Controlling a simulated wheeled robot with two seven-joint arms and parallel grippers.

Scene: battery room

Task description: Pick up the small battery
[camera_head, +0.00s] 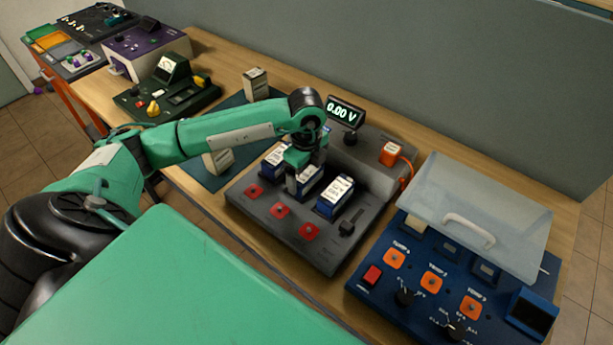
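Three blue batteries with white labels stand in a row in the grey test station: a left one (272,163), a middle one (312,181) and a right one (338,192). My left gripper (293,188) points down at the middle battery and hides part of it. Whether its fingers are closed or touch the battery I cannot tell. Two beige battery-like blocks, one at the back (255,84) and one nearer (218,162), stand on a dark green mat (232,104). Which one is the small battery is not clear. My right gripper is out of view.
The grey station (333,255) has red buttons and a display (346,112) reading 0.00 V. To its right is a blue panel (440,262) with a raised clear lid (480,205). A green meter unit (168,92) and purple box (148,48) stand back left.

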